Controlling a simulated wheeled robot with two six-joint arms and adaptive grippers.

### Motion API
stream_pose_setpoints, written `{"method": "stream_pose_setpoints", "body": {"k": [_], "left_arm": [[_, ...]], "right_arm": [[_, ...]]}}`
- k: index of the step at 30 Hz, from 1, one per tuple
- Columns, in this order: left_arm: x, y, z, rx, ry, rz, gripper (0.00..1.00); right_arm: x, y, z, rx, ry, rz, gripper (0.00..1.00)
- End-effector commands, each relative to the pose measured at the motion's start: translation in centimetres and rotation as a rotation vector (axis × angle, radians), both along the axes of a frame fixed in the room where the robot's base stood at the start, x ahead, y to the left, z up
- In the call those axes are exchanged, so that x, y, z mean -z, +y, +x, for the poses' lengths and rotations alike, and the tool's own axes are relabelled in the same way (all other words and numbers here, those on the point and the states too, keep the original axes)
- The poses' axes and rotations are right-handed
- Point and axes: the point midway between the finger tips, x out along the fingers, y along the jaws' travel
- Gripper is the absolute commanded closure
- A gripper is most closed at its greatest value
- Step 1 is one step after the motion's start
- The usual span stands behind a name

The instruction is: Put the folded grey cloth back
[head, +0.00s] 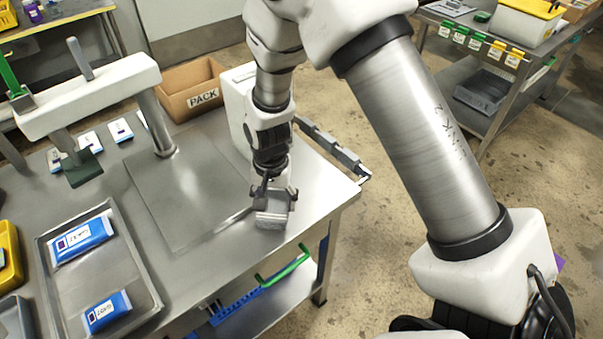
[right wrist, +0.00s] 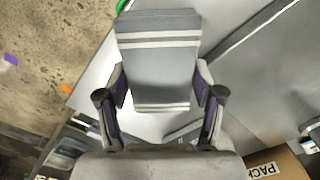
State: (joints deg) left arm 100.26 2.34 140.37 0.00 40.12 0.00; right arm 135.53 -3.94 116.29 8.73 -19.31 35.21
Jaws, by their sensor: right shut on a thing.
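The folded grey cloth (head: 272,220) is a small grey block at the right front part of the steel table. In the right wrist view the cloth (right wrist: 160,60) shows pale stripes across it and sits between the two fingers. My right gripper (head: 272,193) points down and is shut on the cloth, with a finger on each side. It also shows in the right wrist view (right wrist: 160,95). The cloth is at or just above the table top; I cannot tell if it touches. My left gripper is not in view.
A steel tray (head: 150,291) holds blue-and-white pouches at the left. A cardboard box marked PACK (head: 187,88) stands behind the table. A white sealing machine (head: 85,97) stands at the back left. The table's right edge is close to the cloth. A cart (head: 497,75) stands at the far right.

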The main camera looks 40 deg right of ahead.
Motion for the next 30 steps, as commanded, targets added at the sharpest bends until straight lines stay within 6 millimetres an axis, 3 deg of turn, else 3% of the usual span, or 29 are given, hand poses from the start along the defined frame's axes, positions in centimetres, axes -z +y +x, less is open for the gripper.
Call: {"method": "stream_pose_setpoints", "body": {"k": [9,12,15,21,30], "left_arm": [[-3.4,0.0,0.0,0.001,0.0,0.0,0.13],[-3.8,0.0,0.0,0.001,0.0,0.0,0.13],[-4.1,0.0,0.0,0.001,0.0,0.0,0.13],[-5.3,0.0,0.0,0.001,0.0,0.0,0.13],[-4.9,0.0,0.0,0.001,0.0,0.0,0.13]], "right_arm": [[0.4,-8.5,5.1,0.005,0.0,0.003,0.61],[0.8,-10.3,6.1,0.001,0.001,0.001,0.61],[1.3,-11.0,6.5,0.0,0.003,0.0,0.61],[4.3,-11.1,6.5,-0.003,0.002,-0.001,0.61],[4.9,-11.0,6.6,-0.003,0.001,-0.001,0.61]]}}
